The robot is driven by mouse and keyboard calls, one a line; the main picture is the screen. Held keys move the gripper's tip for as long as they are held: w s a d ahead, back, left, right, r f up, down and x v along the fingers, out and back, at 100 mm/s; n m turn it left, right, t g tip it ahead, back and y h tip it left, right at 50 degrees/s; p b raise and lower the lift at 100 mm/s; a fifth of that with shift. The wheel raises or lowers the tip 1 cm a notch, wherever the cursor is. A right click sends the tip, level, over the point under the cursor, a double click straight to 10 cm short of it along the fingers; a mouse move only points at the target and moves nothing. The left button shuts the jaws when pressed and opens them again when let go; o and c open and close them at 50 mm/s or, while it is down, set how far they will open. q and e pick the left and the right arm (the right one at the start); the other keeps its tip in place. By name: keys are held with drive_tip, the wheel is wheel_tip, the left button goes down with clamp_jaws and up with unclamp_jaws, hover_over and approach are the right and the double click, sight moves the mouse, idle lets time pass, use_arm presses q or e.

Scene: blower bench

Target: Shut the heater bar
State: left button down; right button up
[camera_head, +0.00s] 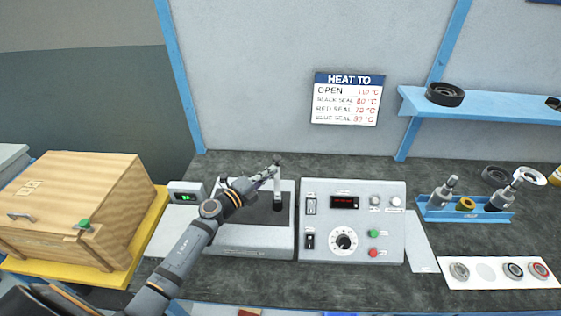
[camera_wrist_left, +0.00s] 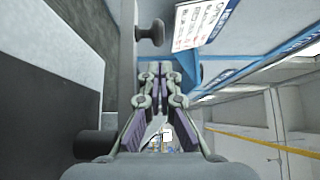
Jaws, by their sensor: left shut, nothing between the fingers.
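The heater (camera_head: 240,240) is a grey box with a dark top, standing on the bench left of the control panel. Its pale bar (camera_head: 278,186) shows at the heater's right side, with a dark knob (camera_head: 277,161) at its upper end. My left gripper (camera_head: 270,173) is shut and empty, just left of the bar near the knob. In the left wrist view the shut fingertips (camera_wrist_left: 160,70) point past a grey bar (camera_wrist_left: 127,50) with a dark knob (camera_wrist_left: 151,33). I cannot tell whether they touch. My arm hides part of the heater's left side. My right gripper is not in view.
The control panel (camera_head: 352,252) with dial and buttons stands right of the heater. A small green-lit display (camera_head: 187,194) is behind my left arm. A wooden box (camera_head: 75,205) is at left. A blue tool tray (camera_head: 465,215) is at right. A blue shelf (camera_head: 490,106) juts from the wall.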

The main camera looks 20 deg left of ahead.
sight(279, 172)
use_arm(q)
drive_tip(key=x, duration=0.4)
drive_tip(key=shift+w, duration=0.25)
drive_tip(key=shift+w+d, duration=0.15)
drive_tip(key=shift+w, duration=0.05)
drive_tip(key=shift+w+d, duration=0.1)
drive_tip(key=shift+w, duration=0.05)
drive_tip(key=shift+f, duration=0.1)
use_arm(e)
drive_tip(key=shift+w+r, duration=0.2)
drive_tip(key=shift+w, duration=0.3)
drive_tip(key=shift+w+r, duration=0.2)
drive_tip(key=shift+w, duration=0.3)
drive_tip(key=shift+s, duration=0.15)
